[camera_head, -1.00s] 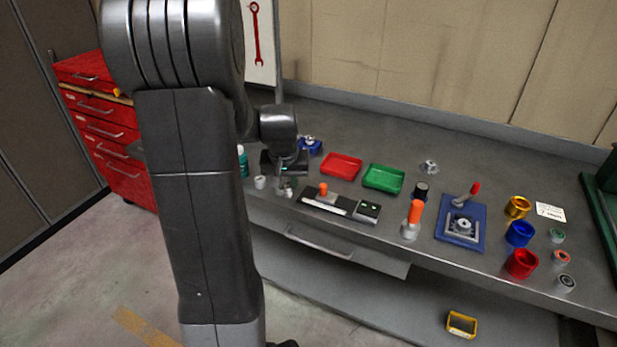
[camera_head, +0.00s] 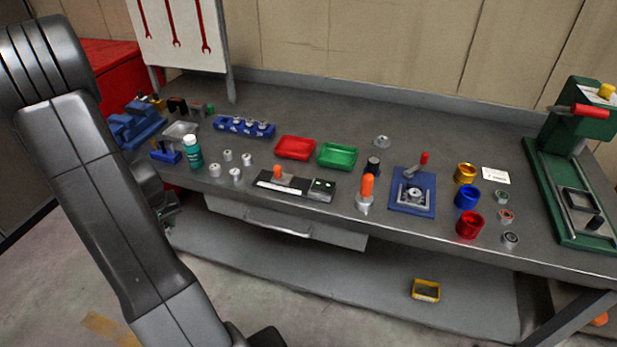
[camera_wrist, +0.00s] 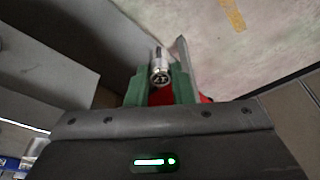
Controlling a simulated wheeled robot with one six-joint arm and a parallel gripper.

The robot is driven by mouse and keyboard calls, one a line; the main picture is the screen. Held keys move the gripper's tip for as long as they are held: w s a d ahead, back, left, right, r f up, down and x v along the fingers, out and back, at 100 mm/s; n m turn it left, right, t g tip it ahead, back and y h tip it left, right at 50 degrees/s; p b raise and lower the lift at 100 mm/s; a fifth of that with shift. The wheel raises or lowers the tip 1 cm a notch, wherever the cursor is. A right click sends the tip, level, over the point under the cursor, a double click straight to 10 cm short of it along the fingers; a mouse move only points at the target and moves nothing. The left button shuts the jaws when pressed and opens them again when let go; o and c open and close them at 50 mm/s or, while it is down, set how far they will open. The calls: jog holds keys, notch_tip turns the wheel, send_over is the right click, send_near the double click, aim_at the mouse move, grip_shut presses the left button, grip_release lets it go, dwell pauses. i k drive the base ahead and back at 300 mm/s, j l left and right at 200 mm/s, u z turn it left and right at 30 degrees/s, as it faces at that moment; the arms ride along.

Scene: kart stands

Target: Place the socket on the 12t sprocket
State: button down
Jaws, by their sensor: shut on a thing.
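My gripper (camera_wrist: 160,88) is shut on a small silver socket (camera_wrist: 160,70), which sits between its green fingers in the wrist view. In the head view my gripper (camera_head: 166,212) is dark and partly hidden by my arm, just off the bench's front edge at left; the socket cannot be made out there. A blue plate fixture with a red-tipped lever (camera_head: 428,205) lies on the bench, with a round metal part (camera_head: 414,195) at its middle. A small silver toothed-looking part (camera_head: 382,141) stands behind it. I cannot tell which part is the 12t sprocket.
Several small grey cylinders (camera_head: 228,156) and a teal bottle (camera_head: 193,152) stand at the bench's left. Red (camera_head: 295,148) and green (camera_head: 338,155) trays, an orange-handled tool (camera_head: 366,190) and coloured cups (camera_head: 469,224) stand farther right. A green press (camera_head: 573,185) is at far right.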

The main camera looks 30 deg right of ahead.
aim_at(415, 192)
jog(key=k+l, duration=0.35)
jog(key=l, duration=0.15)
jog(key=k+l, duration=0.75)
jog(key=l, duration=0.3)
jog(key=i, duration=0.4)
jog(key=z, duration=0.05)
